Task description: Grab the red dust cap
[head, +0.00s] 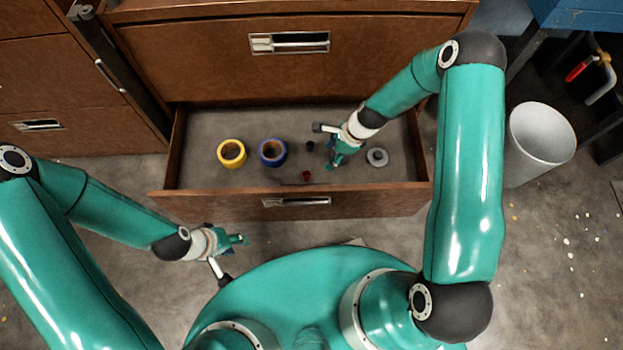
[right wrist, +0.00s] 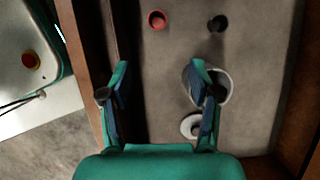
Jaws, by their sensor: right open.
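The small red dust cap (head: 306,175) lies on the floor of the open drawer near its front wall. In the right wrist view the red cap (right wrist: 157,21) shows beyond my fingertips, near the top edge. My right gripper (head: 336,157) is inside the drawer area, to the right of the red cap in the head view. Its two fingers (right wrist: 160,68) are spread with nothing between them. My left gripper (head: 241,240) is outside the drawer, in front of it; I cannot make out its finger gap.
The drawer (head: 235,205) also holds a yellow tape roll (head: 232,153), a blue tape roll (head: 272,152), a small black cap (head: 310,146) and a grey round piece (head: 377,157). Drawer walls surround them. A white bin (head: 540,140) stands at the right.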

